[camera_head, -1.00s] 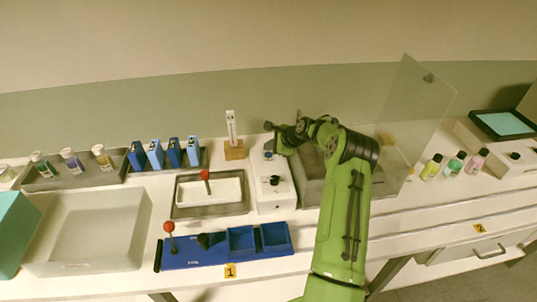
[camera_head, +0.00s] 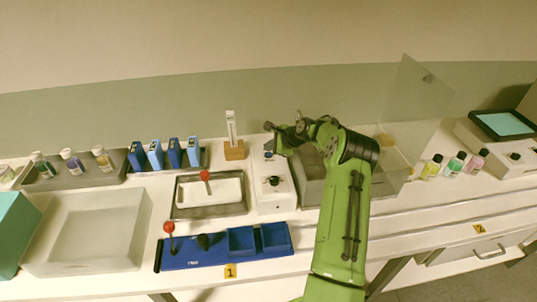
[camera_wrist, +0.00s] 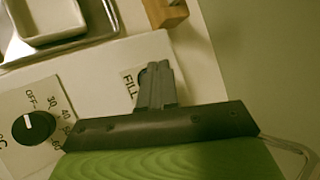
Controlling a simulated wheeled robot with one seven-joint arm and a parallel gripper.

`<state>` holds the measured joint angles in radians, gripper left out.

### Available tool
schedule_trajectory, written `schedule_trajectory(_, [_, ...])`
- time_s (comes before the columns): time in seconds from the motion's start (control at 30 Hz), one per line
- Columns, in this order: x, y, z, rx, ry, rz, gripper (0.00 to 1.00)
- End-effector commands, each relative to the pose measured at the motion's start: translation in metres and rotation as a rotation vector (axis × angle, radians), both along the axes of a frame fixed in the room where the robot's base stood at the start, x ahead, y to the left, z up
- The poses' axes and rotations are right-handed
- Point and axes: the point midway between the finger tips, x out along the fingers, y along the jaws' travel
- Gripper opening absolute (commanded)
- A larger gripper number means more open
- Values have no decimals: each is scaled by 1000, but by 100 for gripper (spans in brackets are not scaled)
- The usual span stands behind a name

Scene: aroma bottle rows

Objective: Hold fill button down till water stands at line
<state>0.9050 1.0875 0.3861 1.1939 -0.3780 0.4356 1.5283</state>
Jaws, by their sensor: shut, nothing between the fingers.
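A white control box (camera_head: 273,198) stands in the middle of the bench, next to a grey basin (camera_head: 312,190). Its black dial (camera_wrist: 33,126), with marks from OFF to 60, shows in the wrist view. A FILL label (camera_wrist: 130,87) lies just left of my gripper (camera_wrist: 157,72). My gripper is shut and empty, its fingertips over the spot beside the label. The fingers mostly hide the fill button, so I cannot tell whether it is pressed. My arm covers much of the basin; the water and line cannot be made out.
A clear upright pane (camera_head: 418,105) stands right of the arm. A metal tray (camera_head: 210,213) with a white dish is at left, a blue rack (camera_head: 190,261) in front. Several bottles stand at both sides.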

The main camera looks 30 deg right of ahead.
Motion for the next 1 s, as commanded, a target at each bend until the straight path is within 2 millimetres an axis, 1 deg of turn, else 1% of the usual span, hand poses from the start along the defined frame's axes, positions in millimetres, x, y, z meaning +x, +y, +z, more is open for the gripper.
schedule_trajectory(0.47, [0,0,0,0,0,0,0])
schedule_trajectory(0.7, [0,0,-9,2,1,-1,0])
schedule_trajectory(1.0, [0,0,-8,1,0,-1,0])
